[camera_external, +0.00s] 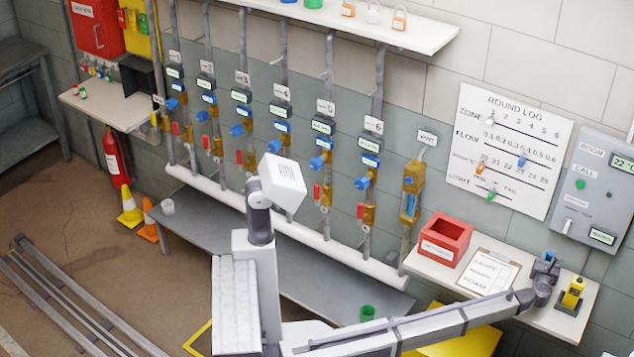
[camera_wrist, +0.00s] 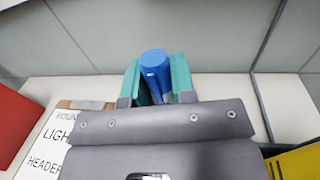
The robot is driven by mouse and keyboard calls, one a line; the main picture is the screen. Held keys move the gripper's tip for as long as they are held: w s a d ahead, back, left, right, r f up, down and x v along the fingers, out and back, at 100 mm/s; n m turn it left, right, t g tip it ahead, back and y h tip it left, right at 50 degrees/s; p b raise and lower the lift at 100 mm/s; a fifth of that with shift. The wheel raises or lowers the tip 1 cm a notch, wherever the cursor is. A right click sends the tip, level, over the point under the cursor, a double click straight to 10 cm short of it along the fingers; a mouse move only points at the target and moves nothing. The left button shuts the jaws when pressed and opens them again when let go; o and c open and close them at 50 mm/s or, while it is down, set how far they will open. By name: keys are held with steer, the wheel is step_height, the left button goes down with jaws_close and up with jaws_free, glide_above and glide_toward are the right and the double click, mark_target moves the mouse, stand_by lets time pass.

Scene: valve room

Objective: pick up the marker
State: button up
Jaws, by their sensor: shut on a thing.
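The marker (camera_wrist: 153,62) is blue and stands upright between the teal fingers of my gripper (camera_wrist: 156,76) in the wrist view. The fingers are shut on it, one on each side. Its lower part is hidden by my gripper's body. In the external view my gripper (camera_external: 546,268) is over the right part of the small white shelf (camera_external: 440,272), and a bit of blue shows at its tip. I cannot tell whether the marker still touches the shelf.
A clipboard (camera_external: 488,272) lies left of my gripper, with a red bin (camera_external: 445,240) beyond it. A yellow and black device (camera_external: 571,294) stands close on the right. The wall behind carries a round log board (camera_external: 508,150) and a grey room panel (camera_external: 598,190).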

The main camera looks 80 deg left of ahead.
jaws_close()
step_height(320, 180, up, 8)
steer(key=p, duration=0.8)
steer(key=shift+s+d+r, duration=0.1)
steer(key=shift+s+d, duration=0.05)
steer(key=s+v, duration=0.1)
steer(key=v, duration=0.8)
steer(key=s+a+f+b+v, duration=0.1)
steer(key=v, duration=0.9)
steer(key=shift+s+a+f, duration=0.15)
steer(key=shift+s+a, duration=0.05)
steer(key=shift+s, duration=0.2)
